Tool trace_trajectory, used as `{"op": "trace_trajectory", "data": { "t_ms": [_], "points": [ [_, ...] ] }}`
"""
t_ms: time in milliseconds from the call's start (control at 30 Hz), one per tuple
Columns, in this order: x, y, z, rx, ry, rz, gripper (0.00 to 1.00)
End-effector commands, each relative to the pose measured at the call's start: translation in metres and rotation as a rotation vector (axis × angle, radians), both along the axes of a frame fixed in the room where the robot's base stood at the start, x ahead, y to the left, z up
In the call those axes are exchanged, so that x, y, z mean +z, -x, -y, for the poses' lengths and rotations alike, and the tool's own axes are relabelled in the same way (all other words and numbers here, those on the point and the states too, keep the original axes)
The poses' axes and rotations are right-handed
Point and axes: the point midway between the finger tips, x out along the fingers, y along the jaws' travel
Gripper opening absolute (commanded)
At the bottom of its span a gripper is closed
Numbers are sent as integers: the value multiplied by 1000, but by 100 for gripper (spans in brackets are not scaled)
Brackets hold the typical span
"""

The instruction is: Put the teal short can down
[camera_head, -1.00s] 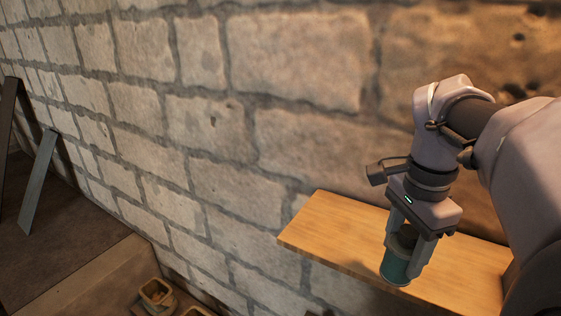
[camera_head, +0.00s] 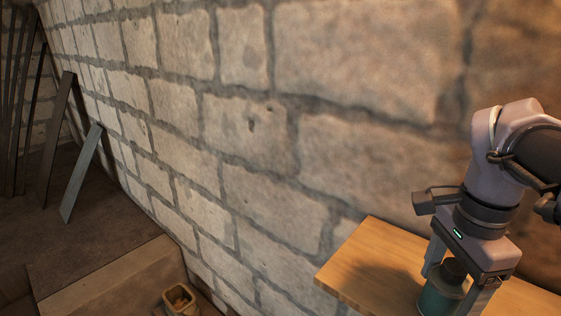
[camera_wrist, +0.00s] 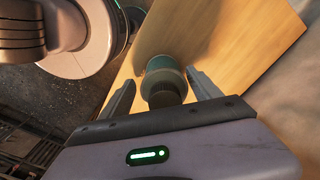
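The teal short can (camera_head: 437,300) has a dark top and stands upright between the fingers of my gripper (camera_head: 456,292). The bottom of the can is cut off by the lower picture edge. I cannot tell whether the can touches the board.
A rough stone block wall (camera_head: 260,130) runs behind the shelf. The board is bare left of the can. Planks (camera_head: 80,175) lean at the far left. A small open container (camera_head: 180,301) stands low at the bottom, left of the shelf.

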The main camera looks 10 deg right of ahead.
Motion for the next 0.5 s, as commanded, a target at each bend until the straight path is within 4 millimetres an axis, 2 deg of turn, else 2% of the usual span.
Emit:
{"op": "trace_trajectory", "data": {
  "t_ms": [300,367,500],
  "points": [
    [3,0,0,0,0,0,73],
    [9,-1,0,0,1,1,73],
    [40,-1,1,-1,2,3,73]
  ]
}}
